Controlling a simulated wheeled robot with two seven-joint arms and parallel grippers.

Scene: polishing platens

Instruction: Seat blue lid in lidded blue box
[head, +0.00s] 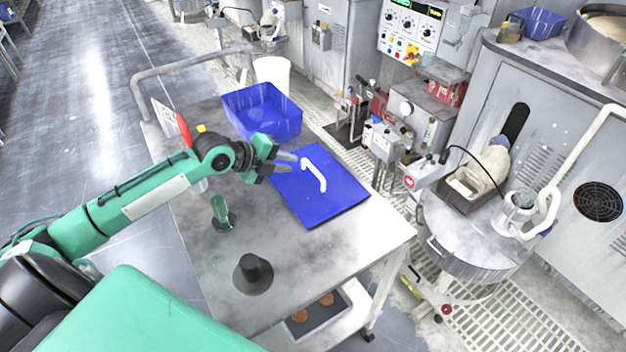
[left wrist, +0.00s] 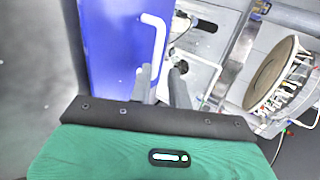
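The blue lid (head: 330,194) lies flat on the metal table, a square panel with a white bar handle (head: 314,174). The open blue box (head: 264,113) stands behind it near the table's far end, with its inside showing. My left gripper (head: 287,163) is at the lid's left edge, pointing toward the white handle, open and empty. My right gripper is not in view.
A white bin (head: 272,72) stands beyond the box. The table's front right area is clear; machinery stands across the grating.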

